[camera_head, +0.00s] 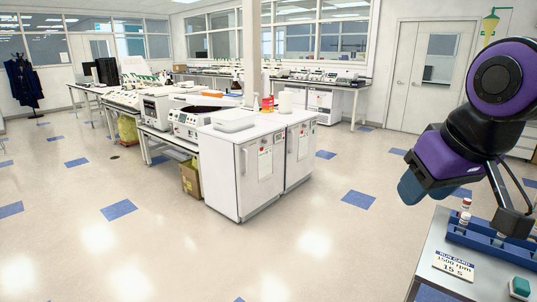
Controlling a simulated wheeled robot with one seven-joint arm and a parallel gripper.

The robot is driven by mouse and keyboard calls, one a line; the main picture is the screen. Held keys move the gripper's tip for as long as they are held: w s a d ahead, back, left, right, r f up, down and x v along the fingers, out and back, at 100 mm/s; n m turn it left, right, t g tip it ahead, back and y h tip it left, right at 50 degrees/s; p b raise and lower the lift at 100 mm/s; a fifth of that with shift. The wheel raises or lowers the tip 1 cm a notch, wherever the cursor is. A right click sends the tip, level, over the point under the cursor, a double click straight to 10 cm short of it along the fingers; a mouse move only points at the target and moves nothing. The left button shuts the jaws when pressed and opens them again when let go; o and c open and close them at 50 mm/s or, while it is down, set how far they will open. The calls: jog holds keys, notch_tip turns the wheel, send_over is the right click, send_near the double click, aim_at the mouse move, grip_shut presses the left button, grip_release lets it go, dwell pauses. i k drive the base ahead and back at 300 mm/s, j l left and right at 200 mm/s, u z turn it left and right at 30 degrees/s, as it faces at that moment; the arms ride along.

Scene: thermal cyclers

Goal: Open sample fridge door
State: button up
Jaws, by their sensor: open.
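Two white under-bench cabinets with closed doors stand at the end of the central bench. The nearer door (257,178) has a vertical handle at its left and a paper label. The farther door (299,153) looks similar. One may be the sample fridge, but I cannot read the labels. A smaller white unit (324,104) stands under the far bench, also shut. My gripper (511,221) is at the right, open, above the near table and well apart from all these doors. Nothing shows in its grasp, though part of it is hard to make out.
The near table (425,270) at lower right holds a blue tube rack (475,238), a run card (454,265) and a green-topped item (519,288). Lab instruments (190,122) and a white tray (233,120) top the central bench. The floor (310,240) between is clear.

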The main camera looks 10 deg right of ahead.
aim_at(260, 168)
jog(key=i, duration=1.3)
jog(key=i+u, duration=0.1)
jog(key=i, duration=0.45)
jog(key=i+l+u, duration=0.1)
jog(key=i, duration=0.45)
jog(key=i+l, duration=0.2)
jog(key=i, duration=0.35)
jog(key=i+l+u, duration=0.15)
jog(key=i, duration=0.4)
jog(key=i+l+u, duration=0.25)
jog(key=i, duration=0.25)
